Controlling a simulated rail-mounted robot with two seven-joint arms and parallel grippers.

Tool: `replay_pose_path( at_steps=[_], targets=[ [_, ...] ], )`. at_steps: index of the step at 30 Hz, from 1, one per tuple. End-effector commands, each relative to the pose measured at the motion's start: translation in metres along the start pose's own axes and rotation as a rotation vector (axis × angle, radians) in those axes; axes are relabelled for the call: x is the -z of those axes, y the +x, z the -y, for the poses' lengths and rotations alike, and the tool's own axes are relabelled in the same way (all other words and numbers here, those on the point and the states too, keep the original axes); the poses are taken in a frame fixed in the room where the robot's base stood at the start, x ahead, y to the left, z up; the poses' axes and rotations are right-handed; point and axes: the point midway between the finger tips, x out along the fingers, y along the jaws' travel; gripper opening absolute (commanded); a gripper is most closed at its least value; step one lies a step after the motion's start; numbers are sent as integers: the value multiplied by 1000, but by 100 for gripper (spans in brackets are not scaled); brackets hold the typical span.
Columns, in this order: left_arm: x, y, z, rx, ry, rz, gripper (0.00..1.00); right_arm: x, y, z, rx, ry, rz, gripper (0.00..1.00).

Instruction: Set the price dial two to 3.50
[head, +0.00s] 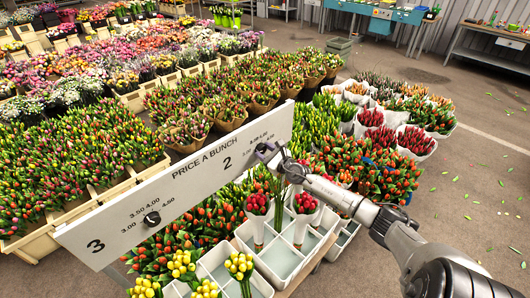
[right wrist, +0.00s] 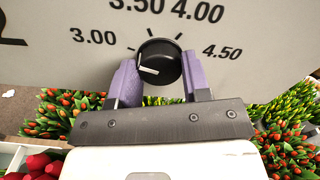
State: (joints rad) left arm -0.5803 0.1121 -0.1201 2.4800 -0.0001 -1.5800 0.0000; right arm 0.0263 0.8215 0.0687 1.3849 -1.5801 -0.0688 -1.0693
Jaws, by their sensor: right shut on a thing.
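The price board (head: 185,185) is a long white panel reading "PRICE A BUNCH", with sections marked 2 and 3. Dial two (right wrist: 160,62) is a round black knob with a white pointer line, seen in the right wrist view. Its pointer is directed left and slightly up, a little below the 3.00 mark; 3.50 and 4.00 are printed above and 4.50 at right. My right gripper (right wrist: 158,75) is shut on this knob, a purple finger on each side. In the head view my right gripper (head: 268,152) covers the knob. My left gripper is not in view.
Dial three (head: 152,219) is on the board's left part. White crates (head: 283,262) with tulip bunches stand below and in front of the board. Dense flower rows lie behind it. Bare floor (head: 470,200) is at right, with workbenches at the back.

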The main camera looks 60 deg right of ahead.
Motion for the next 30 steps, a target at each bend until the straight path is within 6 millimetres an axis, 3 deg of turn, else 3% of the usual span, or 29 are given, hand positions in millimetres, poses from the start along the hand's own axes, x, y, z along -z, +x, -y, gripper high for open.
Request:
replay_pose_path(
  at_steps=[8,30],
  targets=[
    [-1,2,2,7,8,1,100,0,0,0,0,79,0,20],
    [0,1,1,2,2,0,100,0,0,1,1,682,1,20]
  ],
)
